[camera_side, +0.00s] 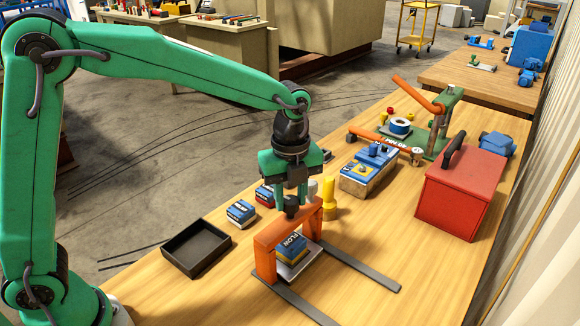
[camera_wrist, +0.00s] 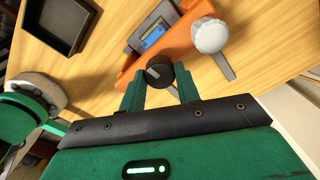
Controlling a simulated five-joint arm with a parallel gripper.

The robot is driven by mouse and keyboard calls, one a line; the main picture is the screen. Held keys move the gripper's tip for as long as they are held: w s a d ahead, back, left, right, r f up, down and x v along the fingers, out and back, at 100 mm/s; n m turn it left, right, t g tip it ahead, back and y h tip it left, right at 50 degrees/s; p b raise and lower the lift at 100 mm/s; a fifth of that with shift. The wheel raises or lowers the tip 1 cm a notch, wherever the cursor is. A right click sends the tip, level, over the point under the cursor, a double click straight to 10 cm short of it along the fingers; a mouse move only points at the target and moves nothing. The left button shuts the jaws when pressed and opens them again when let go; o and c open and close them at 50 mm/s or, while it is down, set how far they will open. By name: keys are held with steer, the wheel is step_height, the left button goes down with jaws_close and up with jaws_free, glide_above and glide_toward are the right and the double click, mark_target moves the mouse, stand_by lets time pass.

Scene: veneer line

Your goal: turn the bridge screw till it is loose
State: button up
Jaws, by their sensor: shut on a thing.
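The orange bridge (camera_side: 268,243) stands on the wooden table over a blue and yellow block (camera_side: 291,247) on a pale plate. The bridge screw has a dark round knob (camera_wrist: 160,72) on top of the bridge. My gripper (camera_side: 291,207) points down from above, its green fingers on either side of the knob and shut on it. The wrist view shows the knob between my fingertips (camera_wrist: 160,82), with the orange bridge (camera_wrist: 178,47) behind. A pale round-topped post (camera_side: 312,189) stands beside the gripper. The screw's thread is hidden.
A black tray (camera_side: 196,247) and small blue boxes (camera_side: 241,213) lie left of the bridge. A yellow piece (camera_side: 329,198) stands close behind it. A red toolbox (camera_side: 461,190) is at right. Flat grey bars (camera_side: 352,266) extend along the table in front. The front right tabletop is clear.

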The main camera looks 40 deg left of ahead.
steer(key=n, duration=2)
stand_by(0.4)
steer(key=o, duration=1)
steer(key=shift+r, duration=0.1)
